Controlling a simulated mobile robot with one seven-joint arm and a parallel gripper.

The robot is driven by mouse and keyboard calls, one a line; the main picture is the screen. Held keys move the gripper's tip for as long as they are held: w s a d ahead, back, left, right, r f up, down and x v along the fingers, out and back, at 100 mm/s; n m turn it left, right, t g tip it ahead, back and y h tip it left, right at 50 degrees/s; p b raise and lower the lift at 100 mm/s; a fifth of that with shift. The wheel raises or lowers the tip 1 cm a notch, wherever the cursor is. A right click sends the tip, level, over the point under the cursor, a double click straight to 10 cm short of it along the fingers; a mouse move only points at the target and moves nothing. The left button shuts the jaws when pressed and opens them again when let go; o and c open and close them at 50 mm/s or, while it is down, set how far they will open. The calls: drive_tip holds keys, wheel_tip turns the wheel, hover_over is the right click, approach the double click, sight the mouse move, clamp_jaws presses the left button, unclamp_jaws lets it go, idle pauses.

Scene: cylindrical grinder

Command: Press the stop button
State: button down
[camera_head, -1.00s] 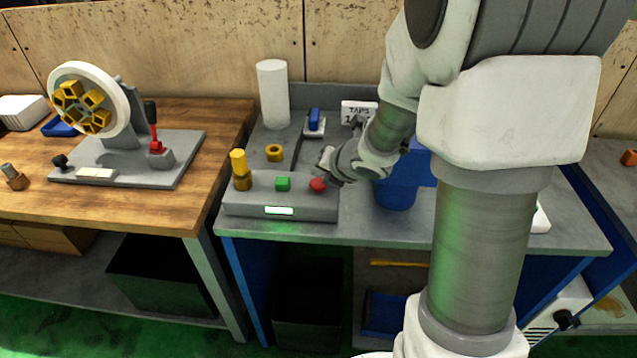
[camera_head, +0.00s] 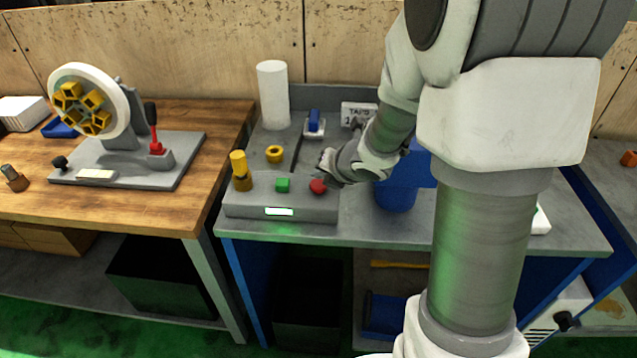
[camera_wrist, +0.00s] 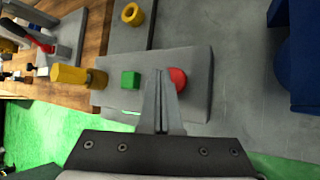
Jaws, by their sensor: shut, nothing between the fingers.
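The red button (camera_head: 318,187), round-topped, sits at the right end of the grey control box (camera_head: 250,207). A green square button (camera_head: 283,185) is to its left. My gripper (camera_head: 326,160) is shut and empty, just behind and above the red button in the head view. In the wrist view, its closed fingertips (camera_wrist: 160,78) overlap the left edge of the red button (camera_wrist: 179,79), with the green button (camera_wrist: 131,80) farther left. I cannot tell whether the fingertips touch the red button.
A yellow cylinder (camera_head: 239,170) stands at the box's left end, and a yellow ring (camera_head: 275,153) lies behind it. A blue bin (camera_head: 397,192) stands right of the box, close to my arm. A white roll (camera_head: 273,95) stands at the back. A lit display (camera_head: 279,211) shows on the box's front.

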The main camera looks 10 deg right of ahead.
sight(321, 187)
drive_tip(key=shift+f, duration=0.1)
idle(0.6)
drive_tip(key=shift+f+b, duration=0.4)
drive_tip(key=shift+b, duration=0.15)
drive_tip(key=shift+f+b, duration=0.55)
drive_tip(key=shift+b, duration=0.05)
idle(0.5)
idle(0.3)
drive_tip(key=shift+r+p, duration=0.85)
drive_tip(key=shift+r, duration=0.15)
wheel_tip(321, 187, up, 5)
drive_tip(key=p, duration=0.4)
drive_tip(key=shift+r+p, duration=0.1)
drive_tip(key=shift+p, duration=0.25)
